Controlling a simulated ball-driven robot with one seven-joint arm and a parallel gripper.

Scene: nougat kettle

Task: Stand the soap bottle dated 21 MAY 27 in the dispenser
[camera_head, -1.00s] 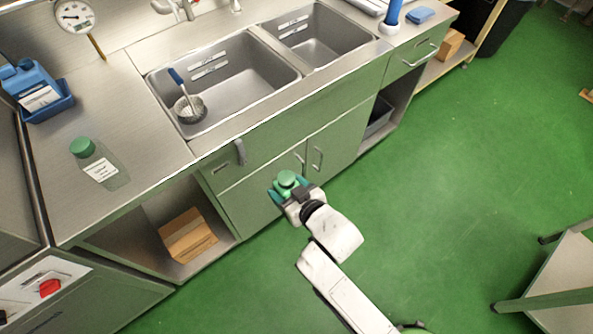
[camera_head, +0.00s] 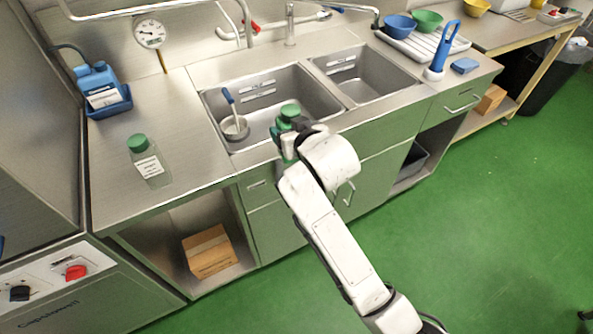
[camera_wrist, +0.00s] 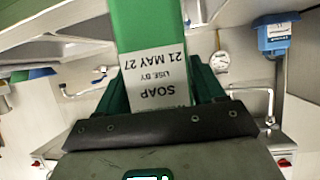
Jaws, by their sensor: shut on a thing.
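My gripper (camera_head: 287,130) is shut on a green-capped soap bottle (camera_head: 290,111), seen in the head view against the sink's front edge. Most of this bottle is hidden behind my gripper and arm there. In the wrist view the held bottle (camera_wrist: 146,25) shows upside down between the green fingers, its white label reading SOAP, USE BY 21 MAY 27. A second green-capped clear bottle (camera_head: 148,165) stands on the left counter; its label is too small to read. A blue labelled container (camera_head: 100,88) sits in a blue tray (camera_head: 110,108) at the back left. I cannot tell which thing is the dispenser.
A drying rack (camera_head: 425,48) with bowls and a blue upright object (camera_head: 443,50) are at the right. The left counter has bare room.

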